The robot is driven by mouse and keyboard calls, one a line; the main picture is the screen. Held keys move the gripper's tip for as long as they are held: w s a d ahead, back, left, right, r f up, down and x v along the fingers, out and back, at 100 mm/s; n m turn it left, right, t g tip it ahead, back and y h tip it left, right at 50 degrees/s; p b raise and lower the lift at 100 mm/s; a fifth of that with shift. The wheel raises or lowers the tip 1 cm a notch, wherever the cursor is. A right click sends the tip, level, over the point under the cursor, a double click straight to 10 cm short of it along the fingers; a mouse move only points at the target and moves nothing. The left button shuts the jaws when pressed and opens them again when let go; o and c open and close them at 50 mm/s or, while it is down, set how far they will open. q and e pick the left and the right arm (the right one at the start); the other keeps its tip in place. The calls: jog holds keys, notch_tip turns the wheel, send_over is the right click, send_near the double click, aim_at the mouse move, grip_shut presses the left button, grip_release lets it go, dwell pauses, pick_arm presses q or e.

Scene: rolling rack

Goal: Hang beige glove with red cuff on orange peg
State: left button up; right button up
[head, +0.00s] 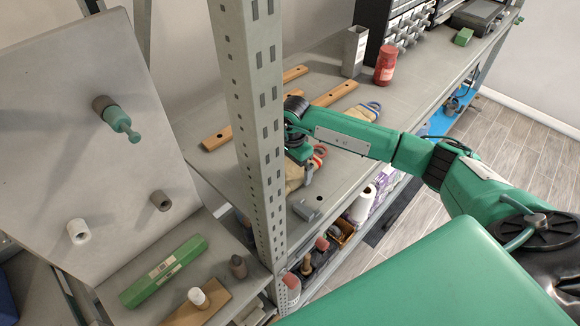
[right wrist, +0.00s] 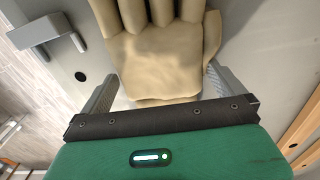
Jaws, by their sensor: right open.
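A beige glove (head: 293,175) with a red cuff (head: 318,155) lies on the grey shelf just behind the rack's upright, partly hidden by the upright and my right gripper. My right gripper (head: 299,152) is over this glove. In the right wrist view the beige glove (right wrist: 165,65) lies between the two open grey fingers of my gripper (right wrist: 162,92); its cuff is not visible there. The board at left carries a white peg (head: 78,231), a grey-brown peg (head: 161,200) and a brown peg (head: 103,103) with a teal item on it. I see no clearly orange peg. My left gripper is out of view.
The perforated upright (head: 256,120) stands between the board and the glove. Another glove with a blue cuff (head: 371,108), wooden bars (head: 335,94) and a red jar (head: 386,65) are farther back. A small grey block (head: 305,209) lies near the shelf edge.

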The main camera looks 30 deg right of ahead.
jog(key=shift+f, duration=0.35)
jog(key=shift+c, duration=0.2)
jog(key=c, duration=0.7)
jog(key=shift+r, duration=0.1)
